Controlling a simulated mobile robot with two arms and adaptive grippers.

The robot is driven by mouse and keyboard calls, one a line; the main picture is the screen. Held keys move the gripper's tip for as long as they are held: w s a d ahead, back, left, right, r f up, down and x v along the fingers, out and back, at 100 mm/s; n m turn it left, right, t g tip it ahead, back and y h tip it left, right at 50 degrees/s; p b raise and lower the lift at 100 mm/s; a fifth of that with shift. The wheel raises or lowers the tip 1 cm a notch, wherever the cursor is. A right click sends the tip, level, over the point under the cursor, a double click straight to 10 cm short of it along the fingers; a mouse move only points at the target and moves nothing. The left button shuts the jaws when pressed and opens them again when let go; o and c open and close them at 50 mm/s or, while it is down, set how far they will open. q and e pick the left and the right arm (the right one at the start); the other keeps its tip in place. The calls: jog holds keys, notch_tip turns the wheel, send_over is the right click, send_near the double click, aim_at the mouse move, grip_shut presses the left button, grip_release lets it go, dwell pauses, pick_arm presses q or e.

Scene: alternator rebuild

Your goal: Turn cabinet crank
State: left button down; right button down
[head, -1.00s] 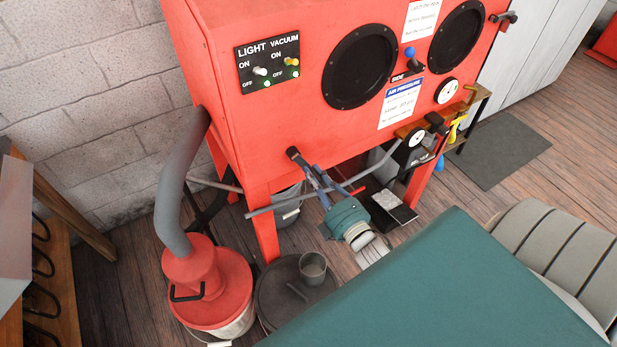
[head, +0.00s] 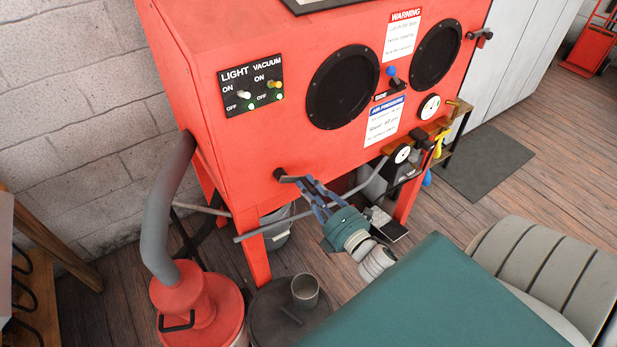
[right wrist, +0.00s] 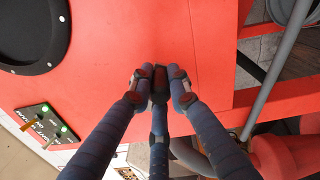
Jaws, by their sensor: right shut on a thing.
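The red blasting cabinet (head: 230,135) fills the upper middle of the head view. Its small dark crank (head: 282,174) sticks out low on the front panel, left of the middle. My right gripper (head: 305,184) reaches up to it from the lower right, its blue fingers shut at the crank's outer end. In the right wrist view the fingertips (right wrist: 159,79) are closed around the dark crank handle (right wrist: 160,76), in front of the red panel; they hide most of it. My left gripper is not in view.
A grey bar (head: 270,230) runs below the cabinet, close to my right gripper. A red vacuum canister (head: 195,300) with a grey hose (head: 160,215) stands at left. A metal cup (head: 305,291) stands on a dark round lid (head: 275,325). Gauges and a small shelf are at right.

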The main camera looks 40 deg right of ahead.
jog(key=shift+d+r, duration=0.1)
jog(key=c, duration=1.6)
grip_release()
jog(key=s, duration=1.2)
jog(key=shift+a, duration=0.25)
jog(key=shift+f, duration=0.2)
